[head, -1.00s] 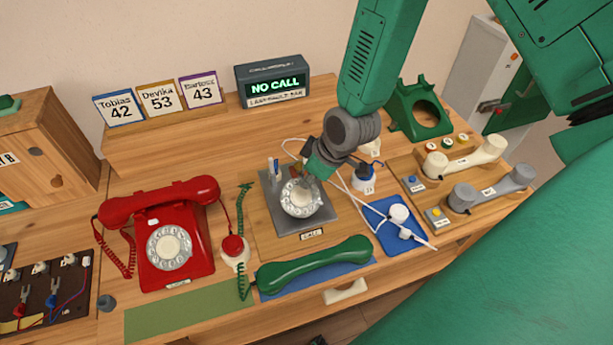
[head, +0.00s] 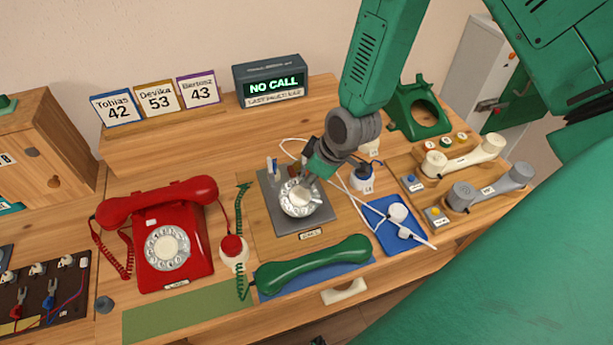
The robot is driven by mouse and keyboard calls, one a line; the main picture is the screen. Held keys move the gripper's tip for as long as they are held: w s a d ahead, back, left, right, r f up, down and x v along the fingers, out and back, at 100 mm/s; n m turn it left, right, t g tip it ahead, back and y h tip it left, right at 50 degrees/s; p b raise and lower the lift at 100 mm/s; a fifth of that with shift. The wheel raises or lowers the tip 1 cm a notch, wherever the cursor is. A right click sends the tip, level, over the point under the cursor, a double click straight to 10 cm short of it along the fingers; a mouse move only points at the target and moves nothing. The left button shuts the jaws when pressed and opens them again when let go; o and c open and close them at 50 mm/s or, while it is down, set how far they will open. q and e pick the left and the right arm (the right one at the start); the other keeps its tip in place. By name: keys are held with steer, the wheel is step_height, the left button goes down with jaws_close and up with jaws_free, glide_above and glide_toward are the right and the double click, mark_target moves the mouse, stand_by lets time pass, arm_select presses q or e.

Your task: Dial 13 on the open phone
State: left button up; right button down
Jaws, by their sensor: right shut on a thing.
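The open phone is a grey base plate (head: 318,222) with a bare pale rotary dial (head: 299,199) on it, in the middle of the desk. My right gripper (head: 304,180) comes down from the upper right. Its fingertips are shut at the upper edge of the dial and hide part of it; the exact spot they hold is too small to tell. The green handset (head: 315,267) lies on a blue mat in front of the phone. A display box (head: 271,83) at the back reads NO CALL. My left gripper is out of view.
A red dial phone (head: 172,240) stands at left. Name cards (head: 160,97) stand on the back shelf. A green phone shell (head: 418,110), a blue mat (head: 385,228) and cream and grey handsets (head: 490,185) are at right. A green mat (head: 190,312) lies bare in front.

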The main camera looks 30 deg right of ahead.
steer(key=shift+d+f, duration=0.25)
steer(key=shift+d, duration=0.55)
steer(key=shift+s+a, duration=0.25)
steer(key=shift+a, duration=0.15)
steer(key=shift+s+a, duration=0.3)
steer(key=shift+a, duration=0.2)
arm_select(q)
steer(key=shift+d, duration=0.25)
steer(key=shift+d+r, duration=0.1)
arm_select(e)
steer(key=shift+d, duration=0.15)
